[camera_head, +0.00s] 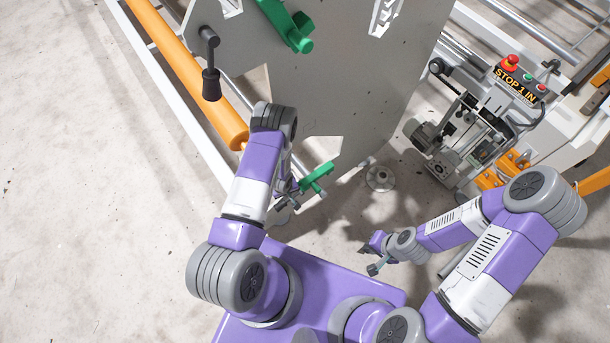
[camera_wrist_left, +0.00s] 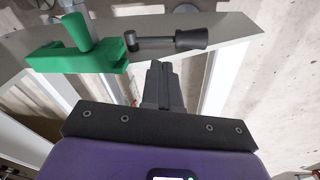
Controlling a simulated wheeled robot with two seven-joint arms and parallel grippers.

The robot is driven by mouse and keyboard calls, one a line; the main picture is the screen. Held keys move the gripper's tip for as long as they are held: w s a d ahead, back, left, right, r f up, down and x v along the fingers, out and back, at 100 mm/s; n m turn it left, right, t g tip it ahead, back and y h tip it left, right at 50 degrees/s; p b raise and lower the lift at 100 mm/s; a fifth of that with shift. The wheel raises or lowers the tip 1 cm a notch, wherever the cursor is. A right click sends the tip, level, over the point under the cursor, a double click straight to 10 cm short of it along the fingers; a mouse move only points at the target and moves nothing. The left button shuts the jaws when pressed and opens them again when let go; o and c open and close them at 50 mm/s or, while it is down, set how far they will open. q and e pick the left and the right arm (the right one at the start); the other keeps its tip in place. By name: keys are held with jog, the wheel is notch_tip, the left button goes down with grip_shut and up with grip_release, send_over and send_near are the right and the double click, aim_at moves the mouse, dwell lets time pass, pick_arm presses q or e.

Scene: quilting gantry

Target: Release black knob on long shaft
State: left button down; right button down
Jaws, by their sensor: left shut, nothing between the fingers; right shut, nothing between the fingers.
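In the left wrist view, a black knob (camera_wrist_left: 191,39) sits on a shaft (camera_wrist_left: 152,42) beside a green clamp piece (camera_wrist_left: 72,53). My left gripper (camera_wrist_left: 161,68) is shut and empty, its fingertips just below the knob and shaft in that picture; I cannot tell whether they touch. In the head view, a black knob (camera_head: 211,84) hangs from a crank at the upper left of the grey plate (camera_head: 345,85). I cannot tell whether both views show the same knob. My left gripper is largely hidden there, near the lower green piece (camera_head: 317,178). My right gripper (camera_head: 371,258) is shut and empty, low over the floor.
An orange roller (camera_head: 180,57) and a white rail run along the left. Another green lever (camera_head: 290,27) is on the plate's upper part. A machine head with a red stop button (camera_head: 511,62) stands at the right. The floor at the left is clear.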

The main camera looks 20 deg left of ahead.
dwell(0.5)
pick_arm(q)
notch_tip(320, 180, up, 7)
jog(key=s+p, duration=0.1)
jog(key=p, duration=0.2)
jog(key=shift+s+r, duration=0.2)
jog(key=shift+s, duration=0.05)
dwell(0.4)
